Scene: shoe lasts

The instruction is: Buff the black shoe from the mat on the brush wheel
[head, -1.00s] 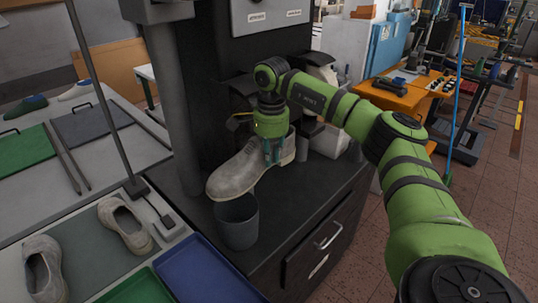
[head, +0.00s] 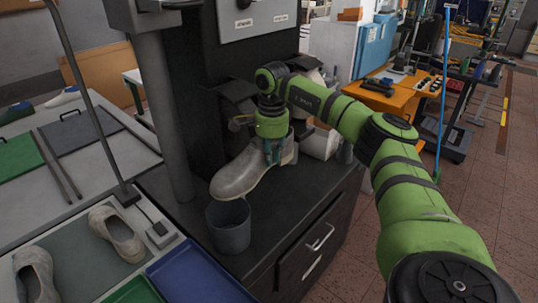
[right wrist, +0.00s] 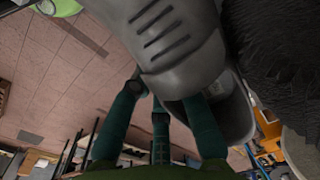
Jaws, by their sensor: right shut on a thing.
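My right gripper (head: 272,150) is shut on a grey lace-up shoe (head: 243,173), gripping it near its opening. The shoe looks grey, not black. Its toe points left and a little down, above a dark bucket (head: 229,230). In the right wrist view the held shoe (right wrist: 170,35) fills the top middle, with the gripper fingers (right wrist: 165,105) at its opening. The black-bristled brush wheel (right wrist: 280,40) is close beside the shoe there; I cannot tell whether they touch. In the head view the wheel is mostly hidden. A grey-green mat (head: 88,262) lies at lower left. My left gripper is not in view.
Two pale shoes, one nearer the middle (head: 117,233) and one at the left edge (head: 36,275), are on the mat. A blue tray (head: 195,275) and a green tray (head: 133,292) lie in front. A post (head: 160,110) stands left of the held shoe.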

